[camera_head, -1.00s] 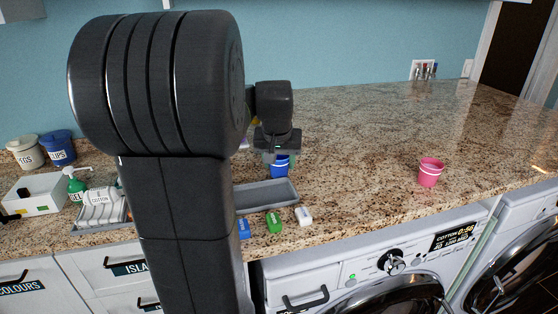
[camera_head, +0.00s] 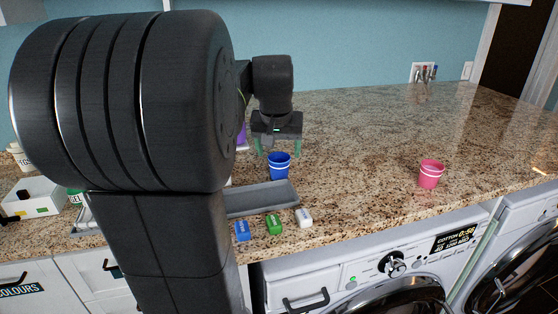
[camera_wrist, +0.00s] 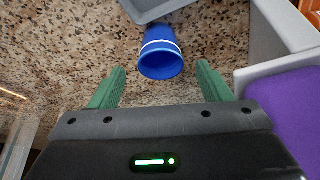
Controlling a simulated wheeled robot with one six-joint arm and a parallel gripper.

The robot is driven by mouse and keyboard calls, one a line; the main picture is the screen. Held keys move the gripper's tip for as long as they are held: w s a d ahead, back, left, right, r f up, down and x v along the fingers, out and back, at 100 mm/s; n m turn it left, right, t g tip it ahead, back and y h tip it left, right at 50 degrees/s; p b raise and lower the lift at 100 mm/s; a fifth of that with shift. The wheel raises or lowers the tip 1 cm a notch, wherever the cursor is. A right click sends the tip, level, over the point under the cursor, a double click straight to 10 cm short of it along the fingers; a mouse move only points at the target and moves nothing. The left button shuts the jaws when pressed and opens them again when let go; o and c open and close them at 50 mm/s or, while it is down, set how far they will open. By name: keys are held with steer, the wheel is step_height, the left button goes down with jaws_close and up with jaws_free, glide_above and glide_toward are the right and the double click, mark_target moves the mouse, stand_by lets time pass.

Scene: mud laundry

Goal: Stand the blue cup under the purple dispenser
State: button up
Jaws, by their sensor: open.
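The blue cup (camera_head: 279,167) with white bands stands upright on the granite counter, just behind the grey tray. In the wrist view the blue cup (camera_wrist: 161,54) is ahead of the fingertips, its open rim towards me. My gripper (camera_head: 279,147) is open and empty above and behind the cup; its green fingers (camera_wrist: 160,75) are apart, with the cup beyond them. The purple dispenser (camera_head: 241,134) is mostly hidden behind my arm. A purple surface (camera_wrist: 290,108), apparently the dispenser, is close on the right in the wrist view. The cup is not visibly under it.
The grey tray (camera_head: 262,198) lies in front of the cup. A pink cup (camera_head: 430,174) stands at right. The counter behind is clear.

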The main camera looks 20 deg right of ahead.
steer(key=v, duration=0.6)
steer(key=x, duration=1.2)
steer(key=shift+f, duration=0.1)
step_height(320, 180, up, 3)
steer(key=shift+r, duration=0.5)
steer(key=shift+f, duration=0.1)
